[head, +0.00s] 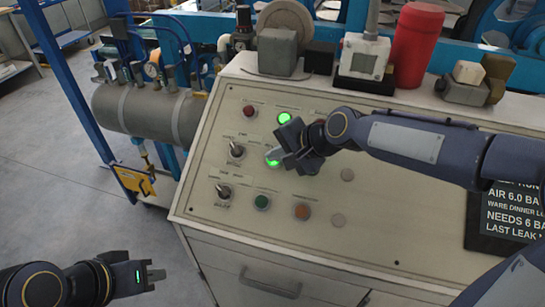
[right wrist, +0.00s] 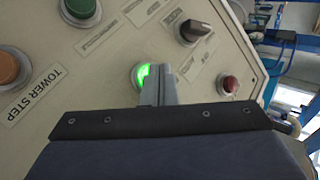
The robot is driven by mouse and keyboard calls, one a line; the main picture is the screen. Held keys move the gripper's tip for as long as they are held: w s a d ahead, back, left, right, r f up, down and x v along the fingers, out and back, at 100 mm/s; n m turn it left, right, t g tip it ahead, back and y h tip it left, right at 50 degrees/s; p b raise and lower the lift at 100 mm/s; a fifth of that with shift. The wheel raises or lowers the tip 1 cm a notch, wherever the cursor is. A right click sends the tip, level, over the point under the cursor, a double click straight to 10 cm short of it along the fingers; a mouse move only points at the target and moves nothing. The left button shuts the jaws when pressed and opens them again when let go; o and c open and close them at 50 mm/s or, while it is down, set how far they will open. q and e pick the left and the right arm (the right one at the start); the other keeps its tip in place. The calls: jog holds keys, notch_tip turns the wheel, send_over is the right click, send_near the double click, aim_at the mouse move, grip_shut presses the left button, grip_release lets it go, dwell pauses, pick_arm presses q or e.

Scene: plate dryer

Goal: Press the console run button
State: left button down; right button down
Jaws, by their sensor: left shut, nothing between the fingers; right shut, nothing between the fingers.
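The sloped cream console (head: 215,170) carries several buttons and two selector switches. My right gripper (head: 277,156) is shut and empty, its fingertips over a lit green button (head: 272,162). In the right wrist view the closed fingers (right wrist: 160,88) cover part of the lit button (right wrist: 141,73); I cannot tell if they touch it. Another lit green button (head: 284,118) is just above in the head view. I cannot read which button is marked run. My left gripper (head: 155,275) is shut and empty, low at the left, off the console.
A red button (head: 249,111), a dark green button (head: 262,202) and an orange button (head: 302,212) are nearby on the panel. A red cylinder (head: 416,45) and grey blocks stand along the console's top edge. A drawer handle (head: 270,286) is below. Open floor lies at the left.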

jog(key=shift+s+a+r+p, duration=0.15)
jog(key=shift+s+r+p, duration=0.35)
jog(key=shift+r, duration=0.2)
jog(key=shift+r, duration=0.1)
jog(key=r+p, duration=0.1)
jog(key=s+r+p, duration=0.2)
jog(key=r, duration=0.1)
jog(key=shift+s+a+p, duration=0.15)
jog(key=shift+a+p, duration=0.2)
dwell(0.6)
